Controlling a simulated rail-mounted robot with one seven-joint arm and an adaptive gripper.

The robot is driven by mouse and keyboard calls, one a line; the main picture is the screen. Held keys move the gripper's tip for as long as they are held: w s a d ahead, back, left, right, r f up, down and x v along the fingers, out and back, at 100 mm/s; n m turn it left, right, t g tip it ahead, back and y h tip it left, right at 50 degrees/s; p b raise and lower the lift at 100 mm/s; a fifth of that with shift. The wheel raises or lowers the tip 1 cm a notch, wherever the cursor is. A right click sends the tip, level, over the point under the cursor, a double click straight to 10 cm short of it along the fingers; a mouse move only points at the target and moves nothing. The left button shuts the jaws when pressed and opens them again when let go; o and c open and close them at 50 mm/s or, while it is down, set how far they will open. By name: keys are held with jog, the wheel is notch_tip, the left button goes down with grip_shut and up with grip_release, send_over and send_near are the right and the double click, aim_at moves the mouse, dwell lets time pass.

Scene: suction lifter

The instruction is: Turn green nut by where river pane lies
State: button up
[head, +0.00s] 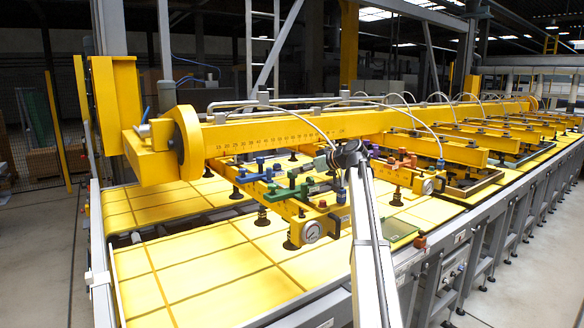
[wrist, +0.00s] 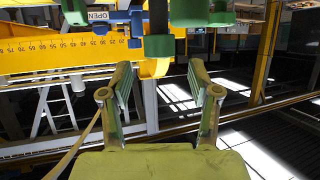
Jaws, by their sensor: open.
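My gripper (wrist: 160,76) is open, with its two fingers apart in the wrist view. A short green cylinder (wrist: 159,47), which may be a green nut, sits just past the gap between the fingertips; nothing is held. More green parts (wrist: 190,11) show above it, cut off by the frame. In the head view, green fittings (head: 290,193) sit on a yellow cross-arm among blue, purple and orange ones.
A long yellow beam (head: 270,135) with a number scale runs over the bed. Cross-arms with dark suction cups and a round gauge (head: 311,232) hang close by. A blue part with an OPEN label (wrist: 97,15) is up left of the green cylinder.

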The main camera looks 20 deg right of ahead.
aim_at(292, 180)
jog(key=shift+p+x, duration=0.9)
jog(key=shift+x, duration=1.9)
jog(key=c, duration=1.2)
